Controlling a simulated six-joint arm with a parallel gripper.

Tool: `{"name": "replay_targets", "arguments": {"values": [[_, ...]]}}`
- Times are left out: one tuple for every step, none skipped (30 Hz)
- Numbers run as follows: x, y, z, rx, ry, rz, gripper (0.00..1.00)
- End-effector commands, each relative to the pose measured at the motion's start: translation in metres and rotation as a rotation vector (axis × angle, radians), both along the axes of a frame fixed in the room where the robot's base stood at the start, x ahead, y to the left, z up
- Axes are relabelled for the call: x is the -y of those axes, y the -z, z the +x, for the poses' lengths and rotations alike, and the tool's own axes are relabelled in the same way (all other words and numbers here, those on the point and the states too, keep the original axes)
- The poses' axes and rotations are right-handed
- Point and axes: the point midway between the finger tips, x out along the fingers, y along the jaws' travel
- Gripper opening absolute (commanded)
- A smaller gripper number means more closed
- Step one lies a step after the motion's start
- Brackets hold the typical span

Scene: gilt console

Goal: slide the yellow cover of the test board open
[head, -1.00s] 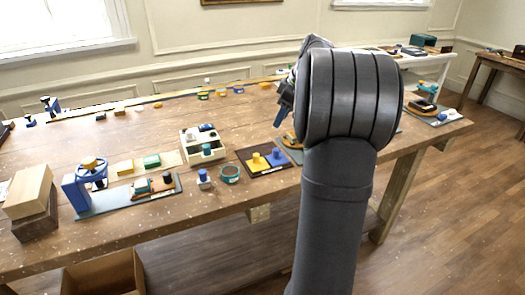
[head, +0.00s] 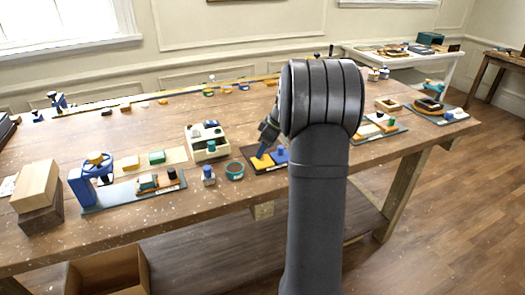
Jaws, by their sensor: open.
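The test board (head: 262,171) is a dark panel near the front edge of the long wooden table. Its yellow cover (head: 261,163) lies on the left side, with a blue cover (head: 282,155) beside it on the right. My gripper (head: 263,151) is open and points down over the yellow cover. Its fingertips are at the place where the cover's yellow knob stood in view, and they hide that knob. I cannot tell whether they touch it. My arm hides part of the board's right side.
A cream box (head: 207,143) stands behind and left of the board. A teal round cup (head: 235,170) and a small blue-knobbed piece (head: 209,175) stand left of it. A blue handwheel device (head: 92,180) is farther left. Another grey board (head: 378,131) lies right of my arm.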

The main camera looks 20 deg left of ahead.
Motion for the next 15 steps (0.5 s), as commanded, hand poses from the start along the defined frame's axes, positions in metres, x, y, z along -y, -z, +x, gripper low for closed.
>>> {"name": "replay_targets", "arguments": {"values": [[-0.0023, 0.0052, -0.0001, -0.001, 0.000, 0.000, 0.43], [-0.0032, 0.0073, 0.0000, 0.000, 0.000, 0.000, 0.43], [-0.0043, 0.0098, 0.0001, 0.001, 0.000, 0.000, 0.43], [-0.0049, 0.0113, 0.0000, 0.000, 0.000, 0.000, 0.43], [-0.0054, 0.0125, 0.0000, 0.000, 0.000, 0.000, 0.43], [-0.0058, 0.0135, 0.0000, 0.000, 0.000, 0.000, 0.43], [-0.0060, 0.0140, 0.0000, 0.000, 0.000, 0.001, 0.43], [-0.0061, 0.0142, 0.0000, 0.001, 0.000, 0.001, 0.43], [-0.0061, 0.0143, 0.0000, 0.001, 0.000, 0.001, 0.43], [-0.0061, 0.0143, 0.0000, 0.001, 0.000, 0.001, 0.43], [-0.0061, 0.0143, 0.0000, 0.001, 0.000, 0.001, 0.43], [-0.0061, 0.0142, 0.0000, 0.001, 0.000, 0.001, 0.43], [-0.0061, 0.0142, 0.0000, 0.001, 0.000, 0.001, 0.43], [-0.0061, 0.0142, 0.0000, 0.001, 0.000, 0.001, 0.43], [-0.0060, 0.0141, 0.0000, 0.001, 0.000, 0.001, 0.35]]}}
